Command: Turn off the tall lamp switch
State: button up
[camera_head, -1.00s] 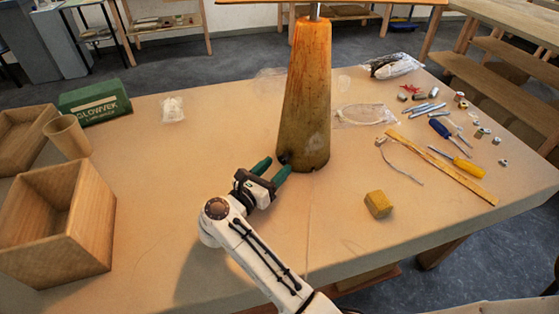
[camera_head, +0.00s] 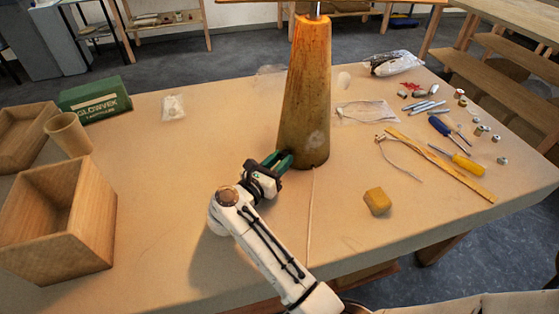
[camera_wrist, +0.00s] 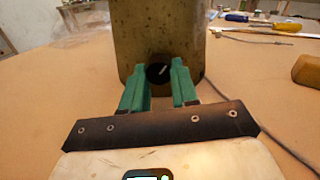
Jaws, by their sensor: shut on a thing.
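The tall lamp (camera_head: 305,95) stands upright on the table, its wooden base tapering upward and its top cut off by the frame. Its dark round switch knob (camera_wrist: 159,72), with a pale mark slanting across it, sits low on the base in the wrist view. My gripper (camera_wrist: 160,82) has green fingers on either side of the knob, closed on it. In the head view my gripper (camera_head: 277,160) meets the lower left of the lamp base, and the knob is hidden behind the fingers.
A wooden box (camera_head: 60,240), a cup (camera_head: 68,135) and a green carton (camera_head: 95,102) stand at the left. A yellow block (camera_head: 377,201), a ruler (camera_head: 450,170) and several tools lie at the right. A cable (camera_head: 312,215) runs from the lamp toward the front edge.

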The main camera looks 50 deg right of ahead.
grip_shut()
jog(key=shift+n, duration=0.3)
jog(key=n+p, duration=0.1)
jog(key=n, duration=0.1)
jog(key=n+p, duration=0.1)
jog(key=shift+r+n, duration=0.2)
jog(key=shift+n, duration=0.2)
jog(key=n+p, duration=0.3)
jog(key=n, duration=0.1)
jog(key=shift+s+r+n+p, duration=0.1)
jog(key=shift+n+p, duration=0.2)
jog(key=n+p, duration=0.3)
jog(key=n, duration=0.1)
jog(key=shift+n+p, duration=1.6)
jog(key=shift+n, duration=0.8)
